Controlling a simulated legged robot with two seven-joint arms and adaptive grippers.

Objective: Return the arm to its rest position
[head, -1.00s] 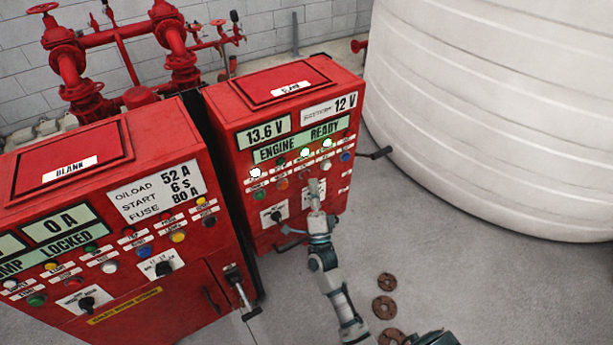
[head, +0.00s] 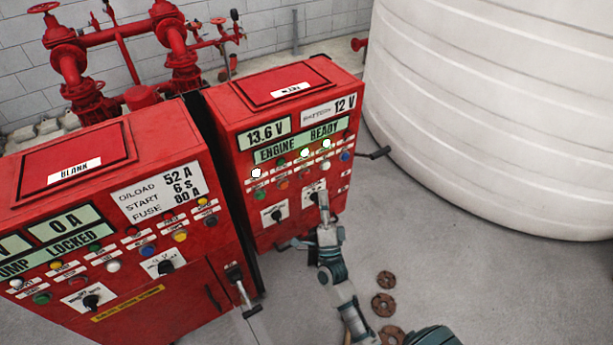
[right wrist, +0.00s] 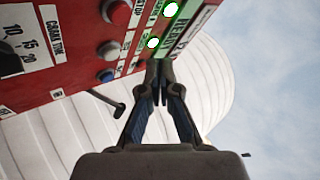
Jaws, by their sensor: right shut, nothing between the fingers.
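My right arm reaches up from the bottom of the head view, and my right gripper (head: 323,203) is at the front of the right red cabinet (head: 225,112), low on its panel. The gripper partly covers the right rotary switch there. In the right wrist view the two fingers (right wrist: 160,75) are shut tip to tip with nothing between them. Behind them are the cabinet's panel edge and lit green lamps. I cannot tell whether the fingertips touch the panel. My left gripper does not show.
A second red cabinet (head: 120,140) stands at the left. A black handle (head: 375,153) juts from the right cabinet's side. A large white tank (head: 490,110) fills the right. Rusty discs (head: 384,304) lie on the floor by my arm. Red pipes (head: 120,40) stand behind. Floor between cabinet and tank is clear.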

